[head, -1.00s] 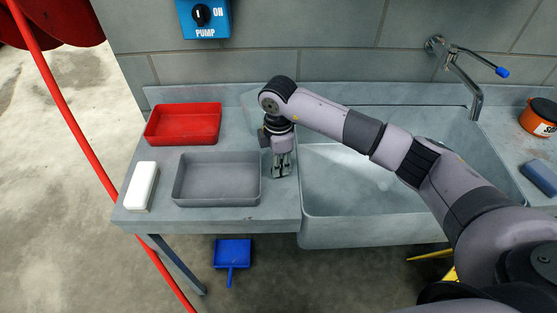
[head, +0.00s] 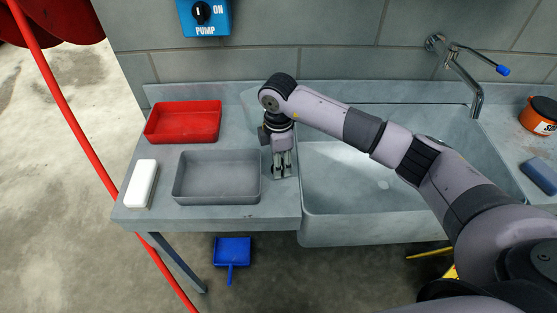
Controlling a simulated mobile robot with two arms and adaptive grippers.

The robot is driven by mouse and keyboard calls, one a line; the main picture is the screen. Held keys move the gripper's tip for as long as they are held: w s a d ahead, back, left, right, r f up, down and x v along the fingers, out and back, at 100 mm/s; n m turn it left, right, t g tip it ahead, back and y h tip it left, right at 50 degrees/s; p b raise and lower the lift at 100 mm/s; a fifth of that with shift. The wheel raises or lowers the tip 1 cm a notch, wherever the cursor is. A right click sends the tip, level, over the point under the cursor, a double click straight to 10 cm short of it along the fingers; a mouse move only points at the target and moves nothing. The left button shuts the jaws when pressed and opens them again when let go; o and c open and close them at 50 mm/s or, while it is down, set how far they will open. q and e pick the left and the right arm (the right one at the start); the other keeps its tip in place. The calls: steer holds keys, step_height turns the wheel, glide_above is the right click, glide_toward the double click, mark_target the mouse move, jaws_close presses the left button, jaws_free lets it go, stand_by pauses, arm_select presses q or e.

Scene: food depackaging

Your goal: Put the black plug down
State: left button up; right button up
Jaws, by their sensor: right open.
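My right gripper (head: 282,171) points down at the right end of the counter, between the grey tray and the sink. Its fingers are apart, with their tips at or just above the counter top. A small dark shape, which looks like the black plug (head: 273,171), shows at the left side of the fingertips. The fingers hide part of it, and I cannot tell whether they touch it. My left gripper is not in view.
The grey tray (head: 217,199) is close left of the gripper, with a red tray (head: 160,138) behind it. A white block (head: 141,184) lies at the counter's left edge. The empty sink (head: 345,185) with its tap (head: 474,95) is to the right. The counter's front strip is clear.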

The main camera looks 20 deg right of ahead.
step_height(320, 180, up, 12)
steer(key=b, duration=0.3)
steer(key=shift+b, duration=0.35)
